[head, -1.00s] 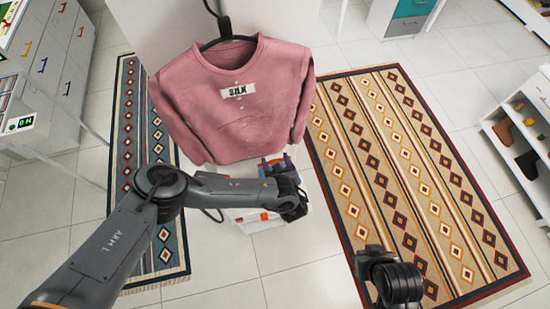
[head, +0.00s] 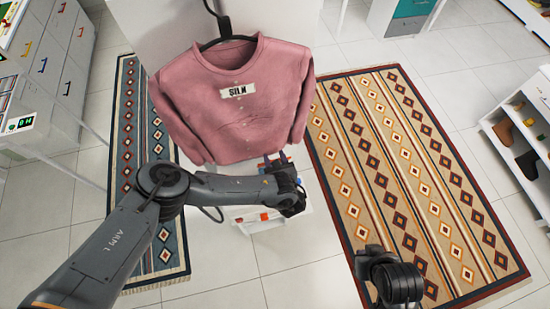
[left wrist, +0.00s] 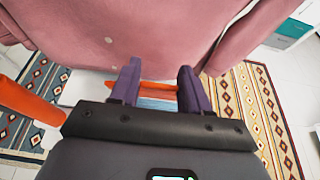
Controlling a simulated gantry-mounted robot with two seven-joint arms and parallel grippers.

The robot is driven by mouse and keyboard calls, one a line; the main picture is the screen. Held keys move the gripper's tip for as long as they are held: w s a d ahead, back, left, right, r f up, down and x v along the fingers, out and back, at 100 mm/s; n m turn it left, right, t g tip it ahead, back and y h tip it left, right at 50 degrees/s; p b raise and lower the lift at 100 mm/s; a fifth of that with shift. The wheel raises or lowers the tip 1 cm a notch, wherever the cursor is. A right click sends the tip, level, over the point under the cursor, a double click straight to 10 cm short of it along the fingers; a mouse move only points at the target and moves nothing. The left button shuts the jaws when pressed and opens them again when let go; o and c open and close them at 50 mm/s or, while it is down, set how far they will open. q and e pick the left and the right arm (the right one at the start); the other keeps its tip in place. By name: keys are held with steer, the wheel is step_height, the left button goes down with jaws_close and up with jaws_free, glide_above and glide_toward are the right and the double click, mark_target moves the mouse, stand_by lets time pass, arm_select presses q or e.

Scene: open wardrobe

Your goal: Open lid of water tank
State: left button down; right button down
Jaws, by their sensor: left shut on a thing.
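A white appliance base (head: 245,221) with orange and blue parts stands on the floor below the pink shirt, partly hidden by my left arm. I take the water tank to be part of it; its lid cannot be made out clearly. My left gripper (head: 282,160) is at this base, under the shirt's hem. In the left wrist view its two purple fingers (left wrist: 158,84) are on either side of an orange bar (left wrist: 157,87), shut on it, with a blue and white surface (left wrist: 157,104) just below. My right gripper (head: 372,252) is low at the right, away from the base, its fingers unclear.
The pink shirt (head: 237,110) hangs close above my left gripper. Another orange piece (left wrist: 28,103) lies left of the fingers in the left wrist view. A patterned rug (head: 400,150) lies right, a shoe shelf (head: 515,150) at far right, white drawers (head: 55,60) at left.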

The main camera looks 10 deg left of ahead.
arm_select(q)
steer(key=shift+w+a+r+g+h, duration=0.1)
steer(key=shift+w+a+g+h, duration=0.1)
steer(key=shift+w+g, duration=0.25)
steer(key=shift+w+a+r+g+h, duration=0.1)
steer(key=shift+w+a+g+h, duration=0.1)
steer(key=shift+w+g, duration=0.25)
steer(key=shift+w+a+f+g+h+p, duration=0.1)
steer(key=shift+w+a+g+h+p, duration=0.15)
steer(key=shift+w+g+h, duration=0.6)
steer(key=shift+s+g+y, duration=0.15)
steer(key=shift+g+y, duration=0.1)
steer(key=shift+y, duration=0.1)
steer(key=c, duration=0.6)
jaws_free()
steer(key=shift+d, duration=0.1)
steer(key=p+v, duration=0.3)
steer(key=v, duration=0.7)
steer(key=shift+s+r, duration=0.25)
steer(key=shift+s, duration=0.05)
steer(key=shift+d, duration=0.15)
